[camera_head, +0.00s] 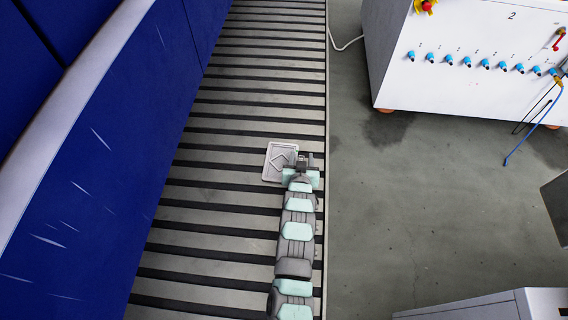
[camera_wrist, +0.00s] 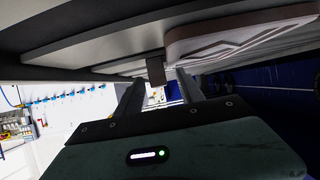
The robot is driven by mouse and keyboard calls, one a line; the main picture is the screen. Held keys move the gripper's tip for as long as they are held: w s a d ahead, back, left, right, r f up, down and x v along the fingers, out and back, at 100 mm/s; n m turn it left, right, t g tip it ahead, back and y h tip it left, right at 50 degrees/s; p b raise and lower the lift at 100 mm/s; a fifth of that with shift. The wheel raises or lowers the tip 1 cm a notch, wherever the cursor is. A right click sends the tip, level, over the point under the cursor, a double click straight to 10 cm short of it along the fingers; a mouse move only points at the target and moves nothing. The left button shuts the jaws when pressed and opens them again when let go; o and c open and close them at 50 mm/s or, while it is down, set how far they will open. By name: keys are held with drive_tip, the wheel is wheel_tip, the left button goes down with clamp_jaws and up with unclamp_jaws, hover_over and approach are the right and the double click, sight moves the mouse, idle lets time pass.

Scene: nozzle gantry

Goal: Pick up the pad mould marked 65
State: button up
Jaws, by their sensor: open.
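A pale square pad mould (camera_head: 275,163) with a raised diamond outline lies on the slatted conveyor. No number is legible on it. My gripper (camera_head: 302,158) is at its right edge in the head view and partly covers that side. In the wrist view the tilted mould (camera_wrist: 235,32) fills the upper right. My gripper (camera_wrist: 160,84) is open there, its two dark fingers spread with a gap between them. A small dark tab (camera_wrist: 155,68) shows at the mould's edge, just beyond the fingertips. I cannot tell whether the fingers touch it.
The conveyor's slats (camera_head: 260,50) have dark gaps between them. A blue machine wall (camera_head: 100,150) runs along the left. A white cabinet (camera_head: 450,80) with blue fittings and hoses stands at the upper right.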

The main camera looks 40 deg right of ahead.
drive_tip(key=shift+a, duration=0.1)
drive_tip(key=shift+c, duration=0.3)
clamp_jaws()
drive_tip(key=shift+f, duration=0.1)
idle(0.8)
